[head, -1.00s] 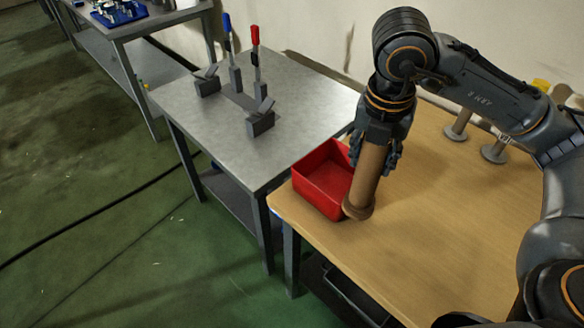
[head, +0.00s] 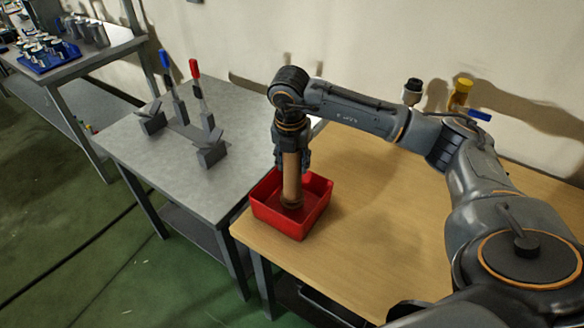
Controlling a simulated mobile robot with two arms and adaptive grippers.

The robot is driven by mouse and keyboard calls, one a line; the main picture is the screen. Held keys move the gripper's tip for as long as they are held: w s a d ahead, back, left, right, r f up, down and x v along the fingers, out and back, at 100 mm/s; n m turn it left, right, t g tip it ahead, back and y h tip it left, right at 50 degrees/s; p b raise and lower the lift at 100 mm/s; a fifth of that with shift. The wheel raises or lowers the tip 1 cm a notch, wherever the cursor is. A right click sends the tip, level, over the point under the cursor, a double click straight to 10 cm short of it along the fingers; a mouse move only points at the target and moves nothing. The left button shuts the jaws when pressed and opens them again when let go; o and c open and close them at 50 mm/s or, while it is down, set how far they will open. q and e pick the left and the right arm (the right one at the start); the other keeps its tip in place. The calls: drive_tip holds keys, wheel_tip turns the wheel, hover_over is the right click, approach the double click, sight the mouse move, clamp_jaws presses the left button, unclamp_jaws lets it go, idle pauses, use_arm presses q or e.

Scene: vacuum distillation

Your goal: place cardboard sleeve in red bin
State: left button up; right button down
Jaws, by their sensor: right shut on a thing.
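The cardboard sleeve (head: 291,180) is a brown tube, held nearly upright by my right gripper (head: 291,158). The gripper is shut on its upper part. The sleeve's lower end is inside the outline of the red bin (head: 283,222), behind its front wall. I cannot tell whether it touches the floor of the bin. The red bin is an open box at the left end of the wooden table. My left gripper is not in view.
The wooden table (head: 390,235) has free room right of the bin. A grey metal table (head: 200,190) on the left carries clamps with blue and red handles. A blue tray (head: 48,60) of metal parts stands far left. A yellow-topped fitting (head: 460,92) is at the back.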

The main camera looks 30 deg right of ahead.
drive_tip(key=f+p, duration=0.1)
drive_tip(key=f, duration=0.2)
drive_tip(key=shift+w+p, duration=0.2)
drive_tip(key=shift+p, duration=0.2)
drive_tip(key=shift+d+f, duration=0.1)
drive_tip(key=shift+f, duration=0.25)
drive_tip(key=shift+f+b, duration=0.2)
drive_tip(key=shift+b, duration=0.1)
drive_tip(key=c, duration=0.7)
unclamp_jaws()
drive_tip(key=shift+r, duration=0.1)
drive_tip(key=shift+c, duration=0.2)
